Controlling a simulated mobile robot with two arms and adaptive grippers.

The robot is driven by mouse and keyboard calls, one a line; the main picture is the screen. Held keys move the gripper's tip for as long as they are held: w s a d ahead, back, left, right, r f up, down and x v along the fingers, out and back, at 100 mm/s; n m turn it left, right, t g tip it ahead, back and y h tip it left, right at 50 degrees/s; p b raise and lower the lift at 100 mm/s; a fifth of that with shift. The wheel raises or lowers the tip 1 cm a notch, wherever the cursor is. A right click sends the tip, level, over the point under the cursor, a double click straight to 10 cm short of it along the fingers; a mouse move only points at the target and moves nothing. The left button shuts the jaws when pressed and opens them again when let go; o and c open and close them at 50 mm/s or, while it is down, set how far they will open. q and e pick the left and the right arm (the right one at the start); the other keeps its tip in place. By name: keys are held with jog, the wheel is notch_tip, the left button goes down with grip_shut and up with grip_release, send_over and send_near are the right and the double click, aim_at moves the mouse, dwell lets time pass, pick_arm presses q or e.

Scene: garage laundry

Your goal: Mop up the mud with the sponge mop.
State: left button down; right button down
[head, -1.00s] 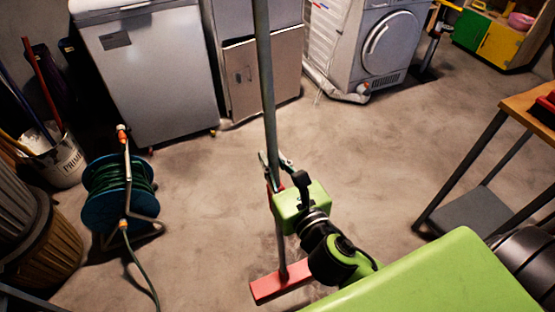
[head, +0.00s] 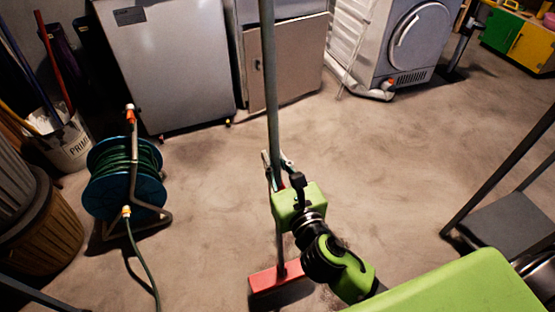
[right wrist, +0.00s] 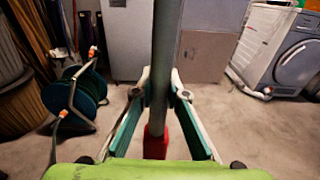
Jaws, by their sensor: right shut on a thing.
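The sponge mop has a long grey-green pole (head: 269,70) and a red head (head: 272,279) at its lower end. My right gripper (head: 275,162) is shut on the mop's pole, which stands nearly upright. In the right wrist view the pole (right wrist: 166,60) runs between the two fingers of the gripper (right wrist: 163,92). The mop's red head is low over the concrete floor; I cannot tell whether it touches. Darker brownish smudges show on the floor, but I cannot make out a distinct mud patch. My left gripper is not in view.
A hose reel (head: 125,178) with its hose trailing stands on the left, near a ribbed bin (head: 45,225) and a white bucket (head: 72,148). A freezer (head: 170,65), a cabinet (head: 290,65) and a washer (head: 405,45) line the back. The middle floor is open.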

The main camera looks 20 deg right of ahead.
aim_at(278, 185)
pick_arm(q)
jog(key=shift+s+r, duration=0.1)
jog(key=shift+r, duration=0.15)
